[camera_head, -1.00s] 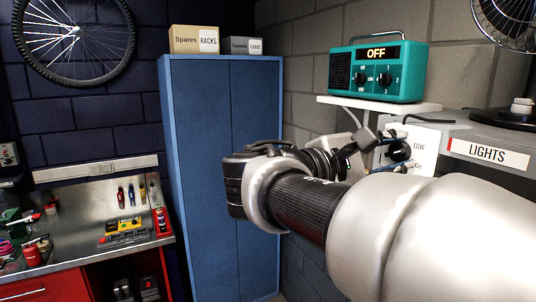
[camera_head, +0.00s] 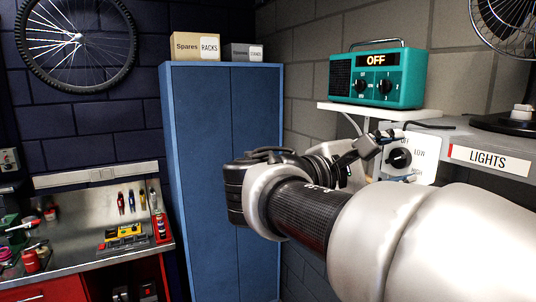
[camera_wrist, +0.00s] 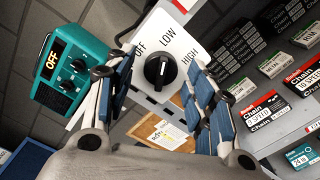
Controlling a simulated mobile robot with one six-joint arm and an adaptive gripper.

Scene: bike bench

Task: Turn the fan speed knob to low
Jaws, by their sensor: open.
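The fan speed knob (camera_head: 399,158) is round and black, on a white plate marked OFF, LOW and HIGH. In the wrist view the knob (camera_wrist: 158,71) shows whole near the middle, and the white plate (camera_wrist: 175,48) carries the three labels around it. I cannot tell for sure which label its pointer faces. My gripper (camera_wrist: 160,75) is open, with one blue-padded finger on the left of the knob and one on the right, apart from it. In the head view my gripper (camera_head: 372,157) is just left of the plate, partly hidden by my arm.
A teal radio (camera_head: 378,78) reading OFF stands on a white shelf (camera_head: 420,110) above the plate. A LIGHTS label (camera_head: 490,160) is on the grey shelf edge to the right. The fan (camera_head: 515,25) stands above. Boxes of chains (camera_wrist: 265,120) fill the right in the wrist view.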

